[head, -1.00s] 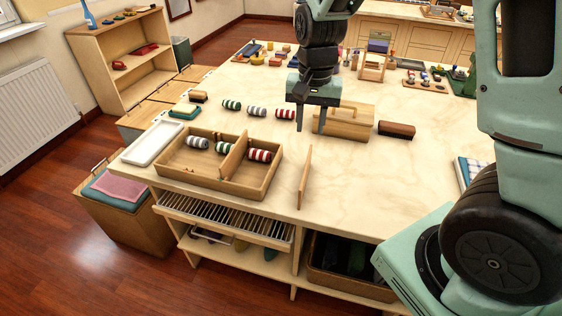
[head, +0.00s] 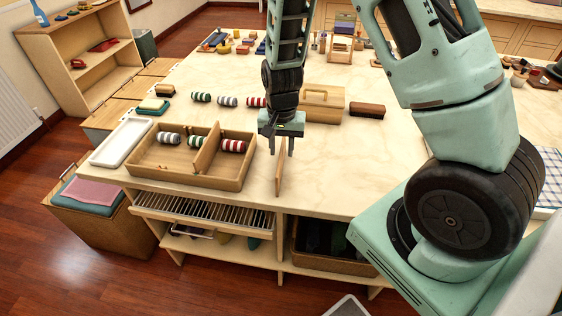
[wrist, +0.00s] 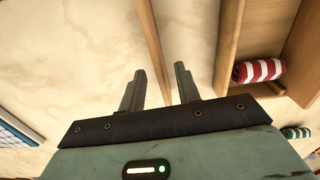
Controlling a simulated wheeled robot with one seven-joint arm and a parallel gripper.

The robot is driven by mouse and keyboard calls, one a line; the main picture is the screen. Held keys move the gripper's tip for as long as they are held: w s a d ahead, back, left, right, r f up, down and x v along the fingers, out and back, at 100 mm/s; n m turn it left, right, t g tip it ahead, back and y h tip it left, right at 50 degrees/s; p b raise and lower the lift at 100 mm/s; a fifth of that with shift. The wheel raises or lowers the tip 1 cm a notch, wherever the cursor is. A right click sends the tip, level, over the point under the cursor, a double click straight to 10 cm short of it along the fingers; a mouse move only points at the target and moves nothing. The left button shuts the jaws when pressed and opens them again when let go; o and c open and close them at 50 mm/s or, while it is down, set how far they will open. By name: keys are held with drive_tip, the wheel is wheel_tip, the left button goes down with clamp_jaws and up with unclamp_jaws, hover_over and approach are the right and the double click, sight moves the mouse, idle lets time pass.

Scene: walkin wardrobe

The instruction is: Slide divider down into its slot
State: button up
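A thin wooden divider (head: 280,181) stands on edge on the table, right of the wooden tray (head: 186,177). Another divider (head: 206,150) stands across the inside of the tray, with striped rolls beside it. My gripper (head: 281,147) is open and points down at the free divider's top. In the wrist view the divider (wrist: 152,38) runs between the two spread fingers, with a gap on each side. I cannot tell how far down the fingers reach along it. The tray's side wall (wrist: 230,40) and a red-striped roll (wrist: 259,70) are at right there.
A wooden box with a handle (head: 322,108) and a dark brown brush-like block (head: 367,109) stand behind and right of my gripper. Several striped rolls (head: 228,101) lie behind the tray. A white tray (head: 122,142) is at left. The table right of the divider is clear.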

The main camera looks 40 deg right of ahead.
drive_tip(key=f, duration=0.4)
drive_tip(key=shift+s+a+f, duration=0.15)
drive_tip(key=shift+s+a, duration=0.1)
drive_tip(key=shift+c, duration=0.3)
clamp_jaws()
wheel_tip(320, 180, up, 10)
drive_tip(key=shift+f, duration=0.1)
drive_tip(key=shift+a, duration=0.1)
